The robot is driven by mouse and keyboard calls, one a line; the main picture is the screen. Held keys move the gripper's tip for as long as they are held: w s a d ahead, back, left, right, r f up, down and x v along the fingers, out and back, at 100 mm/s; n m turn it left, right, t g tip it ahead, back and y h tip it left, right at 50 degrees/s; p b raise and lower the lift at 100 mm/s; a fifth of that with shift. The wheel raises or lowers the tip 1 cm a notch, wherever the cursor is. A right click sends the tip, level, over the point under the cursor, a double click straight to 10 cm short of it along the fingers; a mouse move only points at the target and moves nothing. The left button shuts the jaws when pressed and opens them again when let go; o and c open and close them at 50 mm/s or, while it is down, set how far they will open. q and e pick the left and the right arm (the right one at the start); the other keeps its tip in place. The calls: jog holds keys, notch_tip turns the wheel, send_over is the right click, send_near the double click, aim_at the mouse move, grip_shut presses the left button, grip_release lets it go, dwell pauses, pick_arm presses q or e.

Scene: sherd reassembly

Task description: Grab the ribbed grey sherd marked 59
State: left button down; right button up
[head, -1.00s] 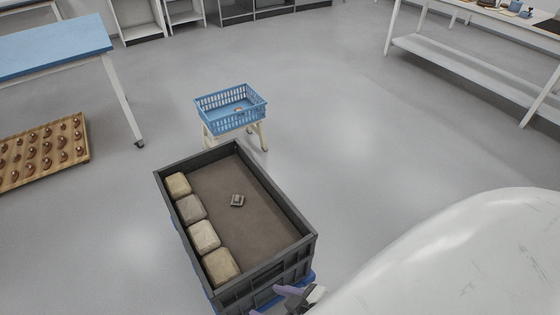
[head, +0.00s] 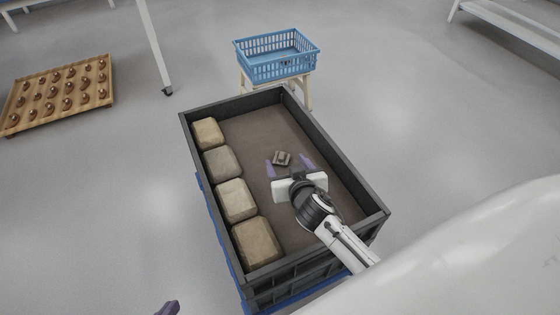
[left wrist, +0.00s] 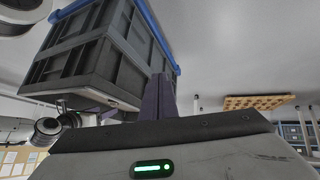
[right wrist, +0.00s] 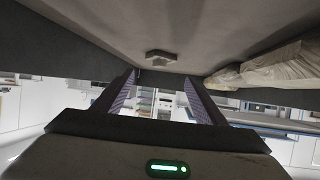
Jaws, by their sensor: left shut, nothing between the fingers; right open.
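A small grey-brown sherd (head: 282,158) lies on the brown floor of a dark crate (head: 345,172); its marking and ribs are too small to make out. It also shows in the right wrist view (right wrist: 160,57), ahead of the fingers and roughly between them. My right gripper (head: 288,167) is open over the crate, its fingers just on the near side of the sherd, nothing between them. My left gripper (head: 168,308) is low outside the crate, at the bottom edge of the head view; in the left wrist view its fingers (left wrist: 158,97) are shut and empty.
Several pale blocks (head: 237,200) line the crate's left wall. The crate walls stand around the right gripper. A blue basket (head: 277,68) on a stool stands behind the crate. A wooden tray (head: 58,95) of brown pieces lies on the floor at left.

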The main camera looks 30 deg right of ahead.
aim_at(283, 158)
jog(key=b+x, duration=0.1)
jog(key=x, duration=0.2)
jog(key=f+b+x, duration=0.1)
jog(key=x, duration=0.1)
jog(key=shift+d+f+b, duration=0.15)
jog(key=shift+d+b, duration=0.05)
jog(key=shift+b, duration=0.15)
jog(key=shift+w, duration=0.2)
pick_arm(q)
jog(key=shift+w+d+r+h, duration=0.2)
jog(key=shift+d+h, duration=0.05)
jog(key=shift+d, duration=0.2)
jog(key=shift+w+d+r+h, duration=0.15)
jog(key=shift+d+r+h, duration=0.1)
jog(key=shift+d, duration=0.15)
pick_arm(e)
jog(key=shift+c, duration=0.4)
jog(key=c, duration=1.2)
